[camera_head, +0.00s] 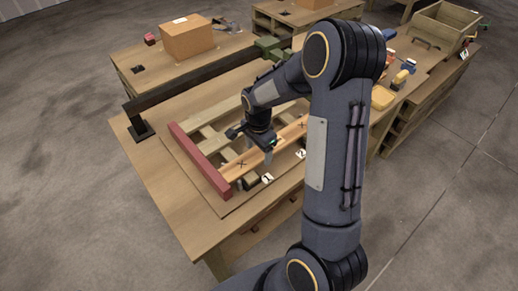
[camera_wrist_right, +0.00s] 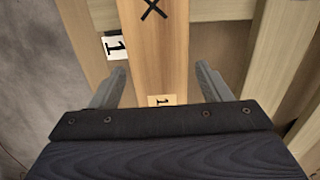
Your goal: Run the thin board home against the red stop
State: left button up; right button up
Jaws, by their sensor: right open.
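The thin board (camera_head: 240,170) is a long orange-brown plank with black X marks, lying across pale slats. Its near end is close to the red stop (camera_head: 200,160), a red bar along the left side of the frame; I cannot tell whether they touch. My right gripper (camera_head: 256,146) is down over the board's middle. In the right wrist view my right gripper (camera_wrist_right: 160,70) is open, one finger on each side of the board (camera_wrist_right: 160,45), with visible gaps. A small "1" tag lies on the board between the fingers. The red stop is outside the wrist view. My left gripper is not visible.
Number cards "1" (camera_head: 267,179) and "2" (camera_head: 300,154) sit along the board's right side. A dark rail (camera_head: 200,88) runs behind the frame. A cardboard box (camera_head: 187,37) stands on a table behind. My right arm hides much of the right side.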

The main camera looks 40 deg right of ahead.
jog(key=shift+o, duration=0.7)
jog(key=shift+d, duration=0.1)
jog(key=shift+r, duration=0.35)
notch_tip(320, 180, up, 7)
jog(key=shift+r, duration=0.1)
